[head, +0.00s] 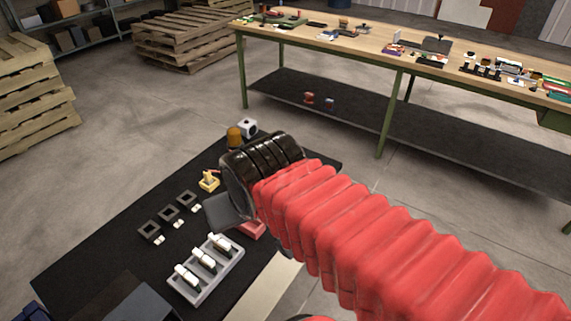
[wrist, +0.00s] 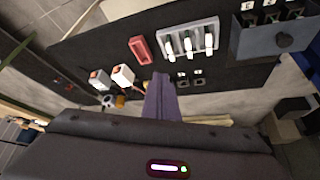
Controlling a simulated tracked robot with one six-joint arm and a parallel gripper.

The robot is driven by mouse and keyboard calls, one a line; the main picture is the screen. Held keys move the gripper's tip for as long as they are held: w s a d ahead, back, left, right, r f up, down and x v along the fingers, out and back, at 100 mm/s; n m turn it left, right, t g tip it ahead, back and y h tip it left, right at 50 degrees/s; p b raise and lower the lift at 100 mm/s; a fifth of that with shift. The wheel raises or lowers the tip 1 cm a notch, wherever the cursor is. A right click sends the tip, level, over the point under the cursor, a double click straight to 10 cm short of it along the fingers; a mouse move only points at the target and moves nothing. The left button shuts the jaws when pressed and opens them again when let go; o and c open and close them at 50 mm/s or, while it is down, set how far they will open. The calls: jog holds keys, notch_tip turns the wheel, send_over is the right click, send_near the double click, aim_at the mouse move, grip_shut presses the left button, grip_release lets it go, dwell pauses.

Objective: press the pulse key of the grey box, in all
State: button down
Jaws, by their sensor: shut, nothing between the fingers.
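In the wrist view two small boxes stand side by side on the dark mat, left of my fingers. The left one looks like the grey box (wrist: 99,80), with a small orange patch on top that may be its key. The other is a paler, cream box (wrist: 123,76) with a similar patch. My gripper (wrist: 160,80) is shut and empty, its fingers reaching over the mat to the right of both boxes and apart from them. In the head view the gripper (head: 220,211) is partly seen beside my red-sleeved arm, which appears to hide both boxes.
A grey rack (head: 229,263) of white cylinders, black square frames (head: 150,232), a yellow piece (head: 209,180), an orange cylinder (head: 234,137) and a white box (head: 246,126) sit on the mat (head: 90,255). A red tray (wrist: 138,51) lies beyond the boxes. A workbench (head: 380,48) stands behind.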

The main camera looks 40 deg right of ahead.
jog(key=w+d+f+m+t+h, duration=0.15)
jog(key=w+d+f+m, duration=0.3)
jog(key=w+d, duration=0.55)
jog(key=w+d+f+m+t+h, duration=0.1)
jog(key=w+d+f+m+h, duration=0.35)
jog(key=d, duration=0.85)
jog(key=d+f+m+y, duration=0.1)
jog(key=d+f+m, duration=0.1)
jog(key=d+f, duration=0.2)
jog(key=w+d+f+m+t+y, duration=0.1)
jog(key=d+f+m, duration=0.2)
jog(key=d+f, duration=0.2)
jog(key=w+d+f+m+t+y, duration=0.1)
jog(key=d+f+m, duration=0.2)
jog(key=d+f, duration=0.1)
jog(key=shift+w+d+f+y, duration=0.15)
jog(key=shift+w+f+y, duration=0.05)
jog(key=shift+f+y, duration=0.25)
jog(key=shift+s+d+f+m+t, duration=0.15)
jog(key=shift+s+f+m+t, duration=0.05)
jog(key=shift+f+m+t, duration=0.35)
jog(key=shift+w+a, duration=0.55)
jog(key=shift+w, duration=0.8)
jog(key=shift+w+a, duration=0.55)
jog(key=shift+w, duration=0.85)
jog(key=shift+w+a, duration=0.55)
jog(key=shift+w, duration=0.8)
jog(key=shift+w, duration=0.15)
